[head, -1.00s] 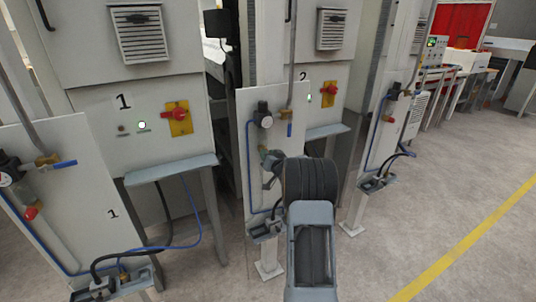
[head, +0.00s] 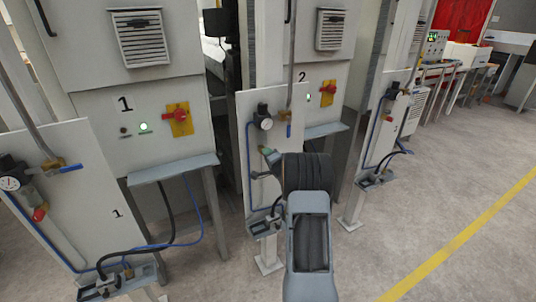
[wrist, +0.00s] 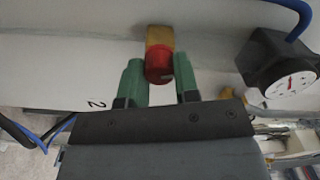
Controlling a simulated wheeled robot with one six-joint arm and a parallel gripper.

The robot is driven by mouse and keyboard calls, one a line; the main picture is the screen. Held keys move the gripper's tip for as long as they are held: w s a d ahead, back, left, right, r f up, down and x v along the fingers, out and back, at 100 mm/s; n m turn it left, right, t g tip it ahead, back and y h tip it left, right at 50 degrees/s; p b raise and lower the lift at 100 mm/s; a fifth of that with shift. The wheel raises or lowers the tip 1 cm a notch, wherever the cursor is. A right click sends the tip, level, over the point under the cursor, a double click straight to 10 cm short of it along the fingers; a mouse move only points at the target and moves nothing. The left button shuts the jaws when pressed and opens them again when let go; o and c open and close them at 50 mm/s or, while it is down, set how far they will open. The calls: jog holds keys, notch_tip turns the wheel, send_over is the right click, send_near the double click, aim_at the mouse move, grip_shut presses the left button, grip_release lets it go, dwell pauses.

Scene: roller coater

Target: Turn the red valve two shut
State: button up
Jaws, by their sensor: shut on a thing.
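The red valve two (wrist: 159,66) is a round red knob on a brass fitting, on the pale panel (wrist: 60,70) marked 2 in the wrist view. My gripper (wrist: 159,82) has its green fingers on both sides of the knob and is shut on it. In the head view, my gripper (head: 271,157) is at the middle panel (head: 283,99). The valve is hidden there by my gripper and arm.
A black pressure gauge (wrist: 282,74) is right of the valve in the wrist view. A blue-handled valve (head: 289,131) is on the same panel. Panel 1 (head: 90,190) stands at left. The floor at right (head: 440,190) is clear.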

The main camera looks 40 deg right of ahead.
jog(key=shift+m+p, duration=0.5)
jog(key=shift+m, duration=1.1)
jog(key=shift+f, duration=0.1)
jog(key=o, duration=0.9)
jog(key=shift+o, duration=0.2)
jog(key=s+a+b, duration=0.1)
jog(key=s+b, duration=0.1)
jog(key=s, duration=1.1)
jog(key=shift+s+a, duration=0.35)
jog(key=shift+a, duration=0.05)
